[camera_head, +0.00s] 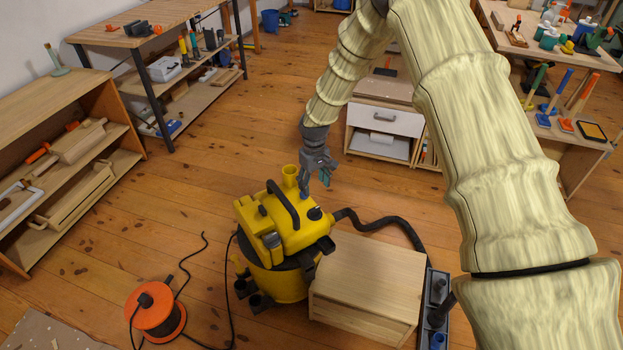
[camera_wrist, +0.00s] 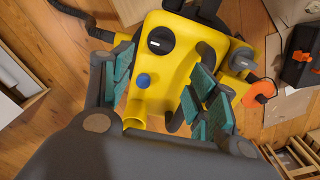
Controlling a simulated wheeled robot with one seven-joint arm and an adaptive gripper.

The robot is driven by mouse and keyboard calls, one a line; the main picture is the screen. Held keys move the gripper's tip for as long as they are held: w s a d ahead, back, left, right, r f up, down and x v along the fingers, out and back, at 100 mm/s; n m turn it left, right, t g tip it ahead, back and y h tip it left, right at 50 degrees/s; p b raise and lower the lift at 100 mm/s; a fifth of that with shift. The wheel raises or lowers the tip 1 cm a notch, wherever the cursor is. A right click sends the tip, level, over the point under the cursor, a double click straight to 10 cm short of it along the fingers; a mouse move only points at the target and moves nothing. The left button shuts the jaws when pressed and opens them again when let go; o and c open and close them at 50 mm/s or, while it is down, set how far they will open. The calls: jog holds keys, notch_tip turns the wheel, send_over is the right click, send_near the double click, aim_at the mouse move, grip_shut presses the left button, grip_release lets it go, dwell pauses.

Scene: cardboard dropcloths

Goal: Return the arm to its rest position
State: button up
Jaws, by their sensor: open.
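My arm (camera_head: 478,130) reaches from the right edge of the head view, up over the top, and bends down toward the middle. My gripper (camera_head: 316,188) hangs beside the top of a yellow vacuum cleaner (camera_head: 297,236). In the wrist view the gripper (camera_wrist: 160,85) has its teal-padded fingers spread apart, with nothing between them but the vacuum's yellow top (camera_wrist: 170,65) behind. I cannot tell whether a finger touches the vacuum. The vacuum stands upright on the floor, with a black handle and a black hose.
A wooden box (camera_head: 368,280) stands right of the vacuum. An orange cable reel (camera_head: 156,312) lies on the floor at lower left. Shelves (camera_head: 60,160) line the left wall. A white-drawer cabinet (camera_head: 385,122) stands behind the gripper. Open floor (camera_head: 160,220) lies left of the vacuum.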

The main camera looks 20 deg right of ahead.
jog(key=s+a+f+m+p, duration=0.1)
jog(key=s+f, duration=0.3)
jog(key=s, duration=0.3)
jog(key=s+a+f+y+p, duration=0.1)
jog(key=s+f, duration=0.3)
jog(key=s, duration=0.4)
jog(key=s+a+f+m+p, duration=0.1)
jog(key=s+f, duration=0.3)
jog(key=s, duration=0.3)
jog(key=s+d+r+m+p, duration=0.1)
jog(key=s, duration=1.2)
jog(key=s+d+r+h+p, duration=0.1)
jog(key=s+d, duration=0.1)
jog(key=s, duration=1.2)
jog(key=shift+m+p, duration=0.35)
jog(key=shift+m, duration=0.05)
jog(key=shift+d, duration=0.1)
